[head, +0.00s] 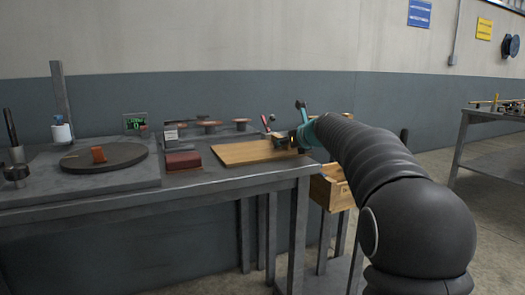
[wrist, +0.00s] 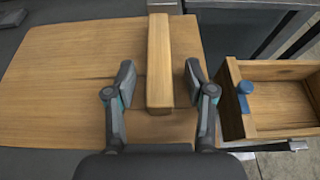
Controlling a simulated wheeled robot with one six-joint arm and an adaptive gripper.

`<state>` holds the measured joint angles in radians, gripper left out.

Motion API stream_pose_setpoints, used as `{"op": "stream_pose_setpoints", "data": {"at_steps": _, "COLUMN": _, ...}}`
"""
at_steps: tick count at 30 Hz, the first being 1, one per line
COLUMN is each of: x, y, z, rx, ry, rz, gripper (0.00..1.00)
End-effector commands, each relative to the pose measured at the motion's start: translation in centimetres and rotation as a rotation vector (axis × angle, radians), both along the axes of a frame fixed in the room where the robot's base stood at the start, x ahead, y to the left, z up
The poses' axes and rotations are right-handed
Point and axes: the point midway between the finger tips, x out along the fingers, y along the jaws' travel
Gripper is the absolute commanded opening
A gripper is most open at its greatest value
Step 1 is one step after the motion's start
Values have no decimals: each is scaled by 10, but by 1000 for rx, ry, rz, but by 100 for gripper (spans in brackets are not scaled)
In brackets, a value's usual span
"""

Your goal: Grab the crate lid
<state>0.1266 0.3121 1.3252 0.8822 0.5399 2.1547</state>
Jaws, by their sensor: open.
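The crate lid (head: 250,153) is a flat light-wood board lying on the grey table, at its right end in the head view. In the wrist view the lid (wrist: 70,80) fills the left and middle, with a raised wooden bar (wrist: 159,50) across its top near the right side. My gripper (wrist: 158,78) is open, one finger on each side of the bar, with gaps showing on both sides. In the head view my gripper (head: 297,138) is over the lid's right end, partly hidden by my arm.
A dark red block (head: 183,160) and a round turntable (head: 104,158) are left of the lid.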

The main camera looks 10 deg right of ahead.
Motion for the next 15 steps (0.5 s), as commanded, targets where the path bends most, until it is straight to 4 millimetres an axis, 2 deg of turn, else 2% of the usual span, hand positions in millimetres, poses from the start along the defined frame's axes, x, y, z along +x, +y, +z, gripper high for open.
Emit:
{"op": "stream_pose_setpoints", "data": {"at_steps": 5, "x": 0, "y": 0, "z": 0, "rx": 0, "ry": 0, "rz": 0, "gripper": 54}}
{"op": "stream_pose_setpoints", "data": {"at_steps": 11, "x": 0, "y": 0, "z": 0, "rx": 0, "ry": 0, "rz": 0, "gripper": 4}}
{"op": "stream_pose_setpoints", "data": {"at_steps": 12, "x": 0, "y": 0, "z": 0, "rx": 0, "ry": 0, "rz": 0, "gripper": 0}}
{"op": "stream_pose_setpoints", "data": {"at_steps": 15, "x": 0, "y": 0, "z": 1, "rx": 2, "ry": -2, "rz": 0, "gripper": 0}}
